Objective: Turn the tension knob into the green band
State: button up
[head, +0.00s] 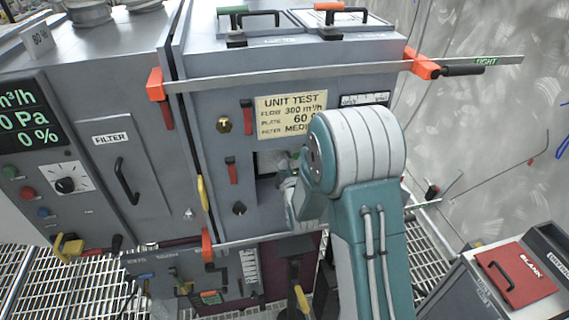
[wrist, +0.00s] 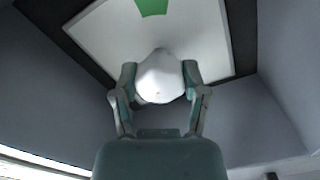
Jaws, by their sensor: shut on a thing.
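The tension knob (wrist: 160,72) is pale and rounded in the wrist view, in front of a white dial plate (wrist: 100,38) with a dark border. The green band (wrist: 153,6) is on this plate at the top edge of the view, beyond the knob and apart from it. My gripper (wrist: 159,84) has a finger on each side of the knob and is shut on it. I cannot make out a pointer mark on the knob. In the head view my gripper (head: 287,190) is at a recess in the grey cabinet (head: 350,75), and my arm hides the knob.
A steel bar with orange clamps (head: 422,64) crosses the cabinet above my arm. Grey recess walls (wrist: 60,75) surround the plate. A box with a red lid (head: 525,280) stands lower right.

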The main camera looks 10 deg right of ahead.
jog(key=shift+a+f+n, duration=0.1)
jog(key=shift+a+n, duration=0.05)
jog(key=shift+n, duration=1.95)
jog(key=o, duration=1.2)
jog(key=shift+f, duration=0.1)
jog(key=shift+c, duration=0.2)
jog(key=shift+a, duration=0.1)
jog(key=shift+s, duration=0.25)
jog(key=s, duration=1.1)
jog(key=shift+s, duration=0.2)
